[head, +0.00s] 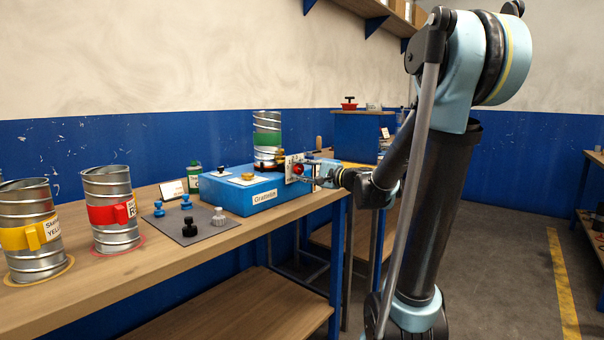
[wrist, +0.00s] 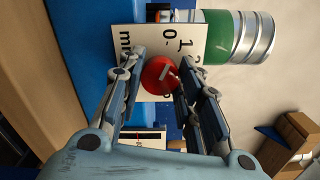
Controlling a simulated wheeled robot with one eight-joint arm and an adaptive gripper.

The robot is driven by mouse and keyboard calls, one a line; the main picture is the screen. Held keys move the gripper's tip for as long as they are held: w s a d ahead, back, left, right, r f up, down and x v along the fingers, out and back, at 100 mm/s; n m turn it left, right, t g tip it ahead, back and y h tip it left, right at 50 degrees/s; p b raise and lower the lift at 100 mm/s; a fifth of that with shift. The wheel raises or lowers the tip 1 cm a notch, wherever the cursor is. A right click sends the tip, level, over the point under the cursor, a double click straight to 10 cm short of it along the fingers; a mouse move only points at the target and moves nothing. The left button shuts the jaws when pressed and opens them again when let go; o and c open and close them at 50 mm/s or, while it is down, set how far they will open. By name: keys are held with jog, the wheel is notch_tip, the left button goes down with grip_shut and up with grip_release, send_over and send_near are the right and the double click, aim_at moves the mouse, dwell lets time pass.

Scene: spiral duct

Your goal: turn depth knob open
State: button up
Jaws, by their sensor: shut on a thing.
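The depth knob is a red round knob with a pale pointer mark (wrist: 160,75), on a white dial plate (wrist: 125,40) with printed numbers and "mm". In the head view the red knob (head: 298,169) sits on the right end of the blue box labelled "Gratnite" (head: 235,202). My gripper (wrist: 159,78) has its two fingers on either side of the knob and is shut on it. In the head view my gripper (head: 312,175) reaches the plate from the right. A spiral metal duct with a green band (head: 267,137) stands upright on the box; it also shows in the wrist view (wrist: 235,38).
Two spiral ducts, one with a yellow band (head: 32,236) and one red-banded (head: 112,213), stand on the wooden bench at left. A grey mat (head: 190,235) holds several small knobs.

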jog(key=n, duration=0.6)
jog(key=shift+f, duration=0.15)
jog(key=n, duration=0.6)
jog(key=shift+s+f+n, duration=0.1)
jog(key=shift+n, duration=0.3)
jog(key=n, duration=0.6)
jog(key=shift+d, duration=0.1)
jog(key=n, duration=0.6)
jog(key=shift+w, duration=0.2)
jog(key=o, duration=1.1)
jog(key=shift+v, duration=5.9)
